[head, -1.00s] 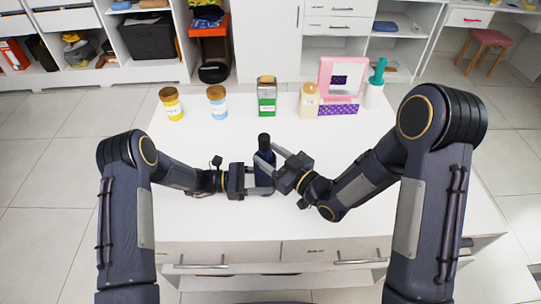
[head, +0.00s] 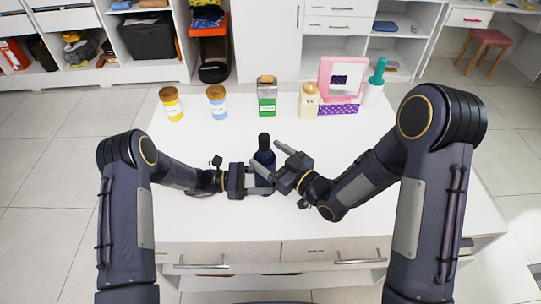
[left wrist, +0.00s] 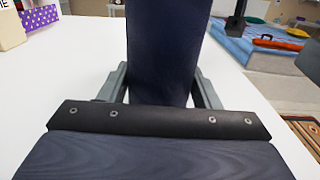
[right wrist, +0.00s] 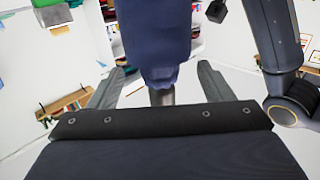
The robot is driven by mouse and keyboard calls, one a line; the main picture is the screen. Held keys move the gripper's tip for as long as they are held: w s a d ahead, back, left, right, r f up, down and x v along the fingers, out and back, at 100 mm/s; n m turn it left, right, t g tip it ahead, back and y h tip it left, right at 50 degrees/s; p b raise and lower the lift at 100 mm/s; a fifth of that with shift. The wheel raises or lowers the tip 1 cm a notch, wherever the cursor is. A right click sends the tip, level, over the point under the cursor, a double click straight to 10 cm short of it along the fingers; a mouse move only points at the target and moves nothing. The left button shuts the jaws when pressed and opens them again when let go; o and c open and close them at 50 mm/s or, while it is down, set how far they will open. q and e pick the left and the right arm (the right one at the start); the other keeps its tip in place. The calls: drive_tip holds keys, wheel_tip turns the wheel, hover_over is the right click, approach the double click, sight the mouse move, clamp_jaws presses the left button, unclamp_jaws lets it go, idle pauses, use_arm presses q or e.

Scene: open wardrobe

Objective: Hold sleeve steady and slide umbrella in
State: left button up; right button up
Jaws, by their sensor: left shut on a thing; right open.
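The navy sleeve (head: 264,159) stands upright on the white table, with the black umbrella handle (head: 264,140) sticking out of its top. I cannot tell where umbrella cloth ends and sleeve begins. My left gripper (head: 265,182) is shut on the sleeve from the left, low down. The sleeve fills the space between its fingers in the left wrist view (left wrist: 160,60). My right gripper (head: 269,157) is open on the right, near the upper part. In the right wrist view, its spread fingers have gaps on both sides of a narrow grey shaft (right wrist: 162,97) below navy cloth (right wrist: 155,40).
The white table (head: 205,139) around the sleeve is clear.

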drive_tip(key=shift+r, duration=0.1)
wheel_tip(320, 180, up, 8)
idle(1.0)
use_arm(q)
drive_tip(key=o, duration=1.3)
use_arm(e)
drive_tip(key=v, duration=1.2)
use_arm(q)
drive_tip(key=shift+o, duration=0.2)
drive_tip(key=shift+a, duration=0.1)
drive_tip(key=shift+a+r+b, duration=0.15)
drive_tip(key=shift+a+b, duration=0.1)
drive_tip(key=shift+a, duration=1.05)
drive_tip(key=shift+a+r+b, duration=0.2)
drive_tip(key=shift+a, duration=1.1)
drive_tip(key=shift+a+r+b, duration=0.15)
drive_tip(key=shift+a+b, duration=0.1)
drive_tip(key=shift+a, duration=1.05)
use_arm(e)
drive_tip(key=shift+f, duration=0.7)
